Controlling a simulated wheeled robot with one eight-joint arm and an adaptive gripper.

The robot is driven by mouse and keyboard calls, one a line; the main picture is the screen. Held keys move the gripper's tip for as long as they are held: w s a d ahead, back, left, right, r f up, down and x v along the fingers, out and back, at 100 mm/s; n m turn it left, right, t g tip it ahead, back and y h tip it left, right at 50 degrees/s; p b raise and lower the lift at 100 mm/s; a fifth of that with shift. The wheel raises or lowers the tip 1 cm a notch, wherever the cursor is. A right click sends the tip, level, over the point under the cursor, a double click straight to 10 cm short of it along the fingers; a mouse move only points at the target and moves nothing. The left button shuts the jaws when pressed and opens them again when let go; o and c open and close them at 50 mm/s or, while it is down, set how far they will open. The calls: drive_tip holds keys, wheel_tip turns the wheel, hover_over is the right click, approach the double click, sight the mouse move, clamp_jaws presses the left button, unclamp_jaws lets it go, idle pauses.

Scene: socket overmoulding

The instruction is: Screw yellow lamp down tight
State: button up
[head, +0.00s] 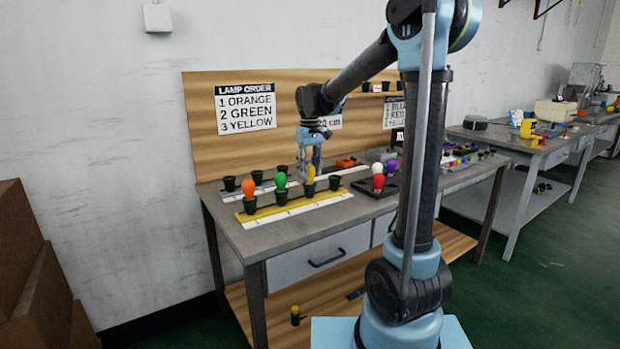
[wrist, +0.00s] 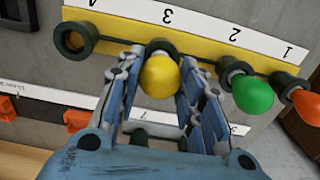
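The yellow lamp (wrist: 160,77) stands at socket 3 of the yellow strip (wrist: 215,38), with part of its pale base showing above the dark rim. It also shows in the head view (head: 311,172). My gripper (wrist: 165,62) has one finger on each side of the lamp. The fingers are spread, with narrow gaps beside the bulb, so it looks open around the lamp. How deep the lamp sits is hard to tell.
A green lamp (wrist: 253,96) and an orange lamp (wrist: 306,103) stand in sockets to the right in the wrist view, the green one close to my finger. Socket 4 (wrist: 75,41) is empty. Behind is a white strip (head: 232,195) with empty sockets. Other coloured lamps (head: 378,181) stand farther right.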

drive_tip(key=shift+c, duration=0.4)
drive_tip(key=m, duration=0.4)
drive_tip(key=shift+m, duration=0.3)
drive_tip(key=shift+m, duration=0.4)
drive_tip(key=m, duration=0.3)
drive_tip(key=shift+m, duration=0.4)
drive_tip(key=shift+f+m, duration=0.1)
drive_tip(key=shift+m, duration=2.2)
